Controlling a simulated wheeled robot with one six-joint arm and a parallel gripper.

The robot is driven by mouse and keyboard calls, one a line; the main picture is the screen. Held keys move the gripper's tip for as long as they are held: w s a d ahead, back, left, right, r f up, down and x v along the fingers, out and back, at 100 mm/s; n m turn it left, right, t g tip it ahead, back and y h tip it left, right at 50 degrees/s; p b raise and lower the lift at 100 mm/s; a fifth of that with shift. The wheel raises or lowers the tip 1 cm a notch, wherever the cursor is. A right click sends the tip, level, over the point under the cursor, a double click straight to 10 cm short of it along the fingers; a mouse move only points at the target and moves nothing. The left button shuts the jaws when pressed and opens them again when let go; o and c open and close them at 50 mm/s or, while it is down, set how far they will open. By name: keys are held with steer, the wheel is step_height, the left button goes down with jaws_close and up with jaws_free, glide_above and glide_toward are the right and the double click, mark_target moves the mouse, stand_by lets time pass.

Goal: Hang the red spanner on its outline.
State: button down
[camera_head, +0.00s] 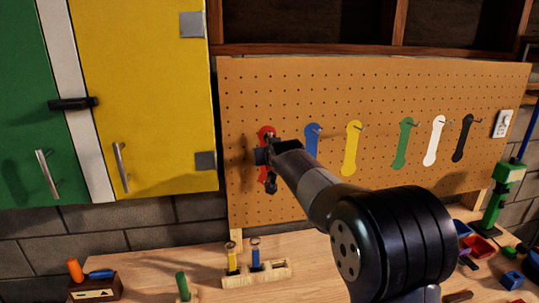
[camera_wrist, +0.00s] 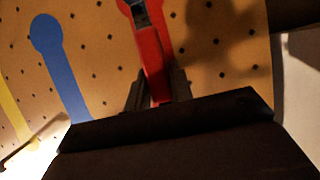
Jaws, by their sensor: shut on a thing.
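My gripper (camera_head: 267,158) is at the left end of the pegboard, in front of the red shape there. In the wrist view, its dark fingers (camera_wrist: 157,84) are closed around the red spanner (camera_wrist: 150,52). The spanner points up and away from the fingers, close to the board, with a grey-dark patch at its upper end. In the head view, red (camera_head: 265,133) shows just above and behind my gripper. I cannot separate spanner from red outline there, nor tell whether the spanner touches the board or a hook. My gripper hides most of that spot.
The pegboard (camera_head: 380,90) also has blue (camera_head: 312,140), yellow (camera_head: 352,148), green (camera_head: 402,143), white (camera_head: 434,141) and black (camera_head: 463,138) outlines with hooks. A yellow cabinet (camera_head: 150,90) stands close on the left. A wooden rack (camera_head: 270,276) sits on the bench below.

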steer(key=c, duration=1.2)
jaws_free()
steer(key=shift+o, duration=0.2)
steer(key=shift+s, duration=0.1)
steer(key=b+v, duration=0.4)
steer(key=v, duration=0.6)
steer(key=shift+s+r, duration=0.25)
